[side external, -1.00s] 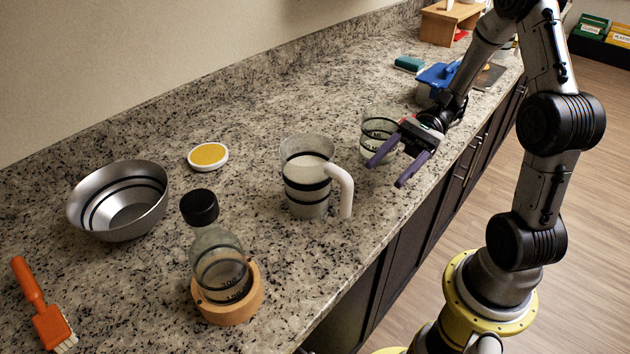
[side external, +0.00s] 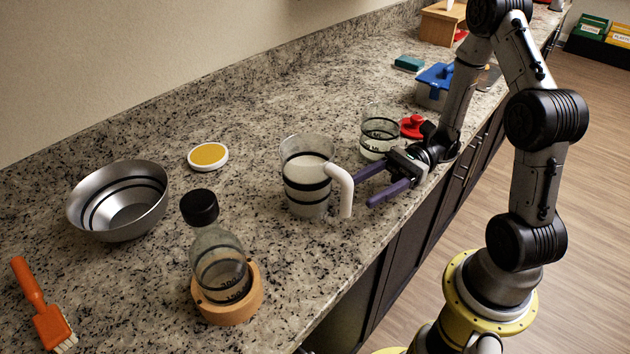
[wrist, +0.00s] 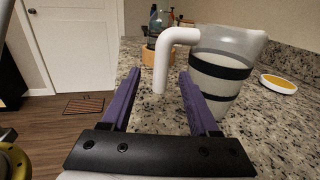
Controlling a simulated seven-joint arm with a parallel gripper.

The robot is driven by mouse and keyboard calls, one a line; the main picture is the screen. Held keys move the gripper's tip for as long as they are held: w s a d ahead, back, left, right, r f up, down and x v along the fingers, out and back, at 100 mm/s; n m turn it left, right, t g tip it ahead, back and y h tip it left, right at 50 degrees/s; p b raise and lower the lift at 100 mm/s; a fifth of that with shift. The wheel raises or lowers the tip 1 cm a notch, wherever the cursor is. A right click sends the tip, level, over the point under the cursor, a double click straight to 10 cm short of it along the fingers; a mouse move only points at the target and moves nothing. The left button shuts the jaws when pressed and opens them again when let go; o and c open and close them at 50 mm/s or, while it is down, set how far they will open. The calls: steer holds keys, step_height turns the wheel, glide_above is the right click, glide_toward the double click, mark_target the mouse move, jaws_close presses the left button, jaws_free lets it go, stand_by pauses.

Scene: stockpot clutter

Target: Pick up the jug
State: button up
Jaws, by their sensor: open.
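In the wrist view the jug (wrist: 221,80) stands ahead and to the right. Its white handle (wrist: 163,65) appears ahead, between the lines of the two open fingers (wrist: 156,90).
A clear beaker (side external: 379,138) stands close behind my gripper, near a red lid (side external: 413,126). A bottle (side external: 217,252) in a wooden ring (side external: 232,306), a steel bowl (side external: 118,203), a yellow-topped disc (side external: 208,156) and an orange brush (side external: 47,310) lie to the left. The counter's front edge is near.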

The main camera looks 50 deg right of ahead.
mark_target(345, 200)
steer(key=shift+x, duration=2.6)
steer(key=shift+f, duration=0.1)
jaws_close()
